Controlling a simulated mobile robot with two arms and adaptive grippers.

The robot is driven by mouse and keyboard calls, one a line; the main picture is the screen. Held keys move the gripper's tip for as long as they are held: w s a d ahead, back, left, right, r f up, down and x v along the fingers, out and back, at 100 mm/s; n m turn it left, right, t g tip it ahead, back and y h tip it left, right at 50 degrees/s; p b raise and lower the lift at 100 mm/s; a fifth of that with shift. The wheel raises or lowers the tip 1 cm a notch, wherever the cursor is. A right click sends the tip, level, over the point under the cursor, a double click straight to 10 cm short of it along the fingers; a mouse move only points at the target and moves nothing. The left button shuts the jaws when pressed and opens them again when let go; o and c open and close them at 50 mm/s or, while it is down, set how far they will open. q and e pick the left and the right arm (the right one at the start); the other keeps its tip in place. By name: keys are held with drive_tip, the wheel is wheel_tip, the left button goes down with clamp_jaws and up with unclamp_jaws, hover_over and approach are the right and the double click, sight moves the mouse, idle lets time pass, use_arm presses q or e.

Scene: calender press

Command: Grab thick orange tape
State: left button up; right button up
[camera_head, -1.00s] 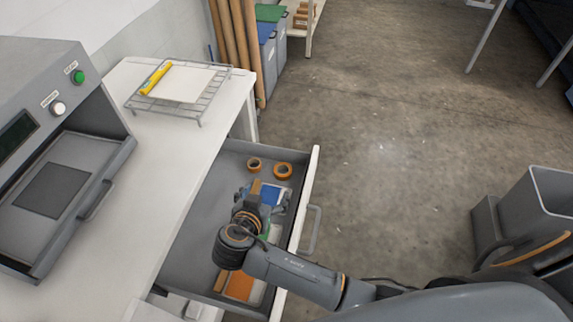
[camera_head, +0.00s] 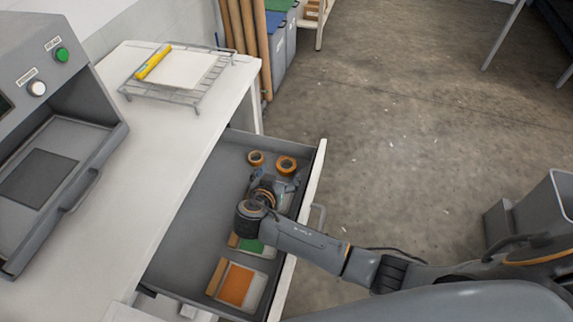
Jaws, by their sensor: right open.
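Two orange tape rolls lie at the far end of the open drawer (camera_head: 190,222). The larger, thicker-looking orange tape (camera_head: 286,164) is on the right, near the drawer front. The smaller orange tape (camera_head: 256,158) is to its left. My right gripper (camera_head: 281,180) is in the drawer just on the near side of the larger roll, open, with its fingers partly hidden by the wrist. Whether it touches the roll cannot be told. My left gripper is not in view.
An orange card pack (camera_head: 237,284) and a green one (camera_head: 250,247) lie in the drawer's near part. The drawer's front panel (camera_head: 311,190) stands right of my gripper. A wire rack (camera_head: 180,97) with a yellow tube (camera_head: 154,63) stands on the counter beside the press (camera_head: 60,150).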

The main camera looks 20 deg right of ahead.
sight(288, 162)
drive_tip(key=shift+p+x, duration=0.7)
drive_tip(key=shift+x, duration=2.85)
drive_tip(key=shift+s+f, duration=0.15)
drive_tip(key=shift+s, duration=0.05)
drive_tip(key=c, duration=1.2)
